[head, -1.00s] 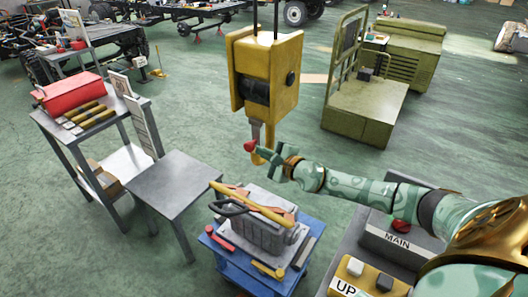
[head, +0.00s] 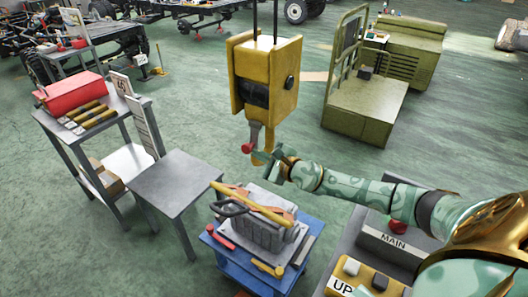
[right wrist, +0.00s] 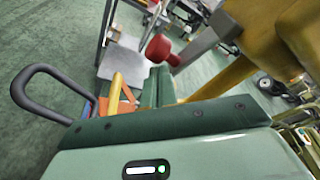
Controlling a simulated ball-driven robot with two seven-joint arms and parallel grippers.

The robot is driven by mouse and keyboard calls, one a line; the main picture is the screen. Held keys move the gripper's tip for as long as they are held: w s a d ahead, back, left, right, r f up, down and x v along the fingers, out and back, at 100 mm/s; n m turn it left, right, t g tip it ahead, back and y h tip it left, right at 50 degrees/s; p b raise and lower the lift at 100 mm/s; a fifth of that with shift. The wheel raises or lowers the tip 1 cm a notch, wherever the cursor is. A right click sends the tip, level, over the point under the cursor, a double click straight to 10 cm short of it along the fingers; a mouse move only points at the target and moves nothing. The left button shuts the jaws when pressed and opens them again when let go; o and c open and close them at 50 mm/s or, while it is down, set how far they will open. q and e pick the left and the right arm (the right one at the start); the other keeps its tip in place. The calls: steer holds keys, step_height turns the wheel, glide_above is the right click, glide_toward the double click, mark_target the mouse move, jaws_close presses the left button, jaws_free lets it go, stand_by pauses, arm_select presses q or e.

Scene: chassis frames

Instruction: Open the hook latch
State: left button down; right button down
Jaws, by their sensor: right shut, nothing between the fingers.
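A yellow hoist block (head: 266,75) hangs in the middle of the head view, with a yellow hook (head: 263,157) below it. The latch is a grey lever (head: 254,132) ending in a red knob (head: 247,148), slanting down to the left. In the right wrist view the red knob (right wrist: 162,50) is just beyond the fingertips, with the grey lever (right wrist: 195,46) behind it and the yellow hook (right wrist: 225,76) to its right. My right gripper (head: 262,158) is shut and empty close beside the hook and knob; contact is unclear. My left gripper is out of view.
A blue cart (head: 240,264) carrying a grey engine (head: 268,218) and a yellow bar stands below the hook. A grey table (head: 178,180) and a shelf with a red toolbox (head: 70,93) are left. A control box (head: 385,243) stands front right.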

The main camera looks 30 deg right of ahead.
steer(key=a+r+m+p, duration=0.1)
steer(key=a+r+m+y+p, duration=0.1)
steer(key=m, duration=0.1)
steer(key=shift+s+g, duration=0.3)
steer(key=shift+s, duration=0.05)
step_height(320, 180, up, 9)
steer(key=m+g+y+p, duration=0.1)
steer(key=m+y+p, duration=0.3)
steer(key=m, duration=0.6)
steer(key=shift+s+a+f+m, duration=0.2)
steer(key=shift+a+m, duration=0.1)
steer(key=shift+m, duration=0.1)
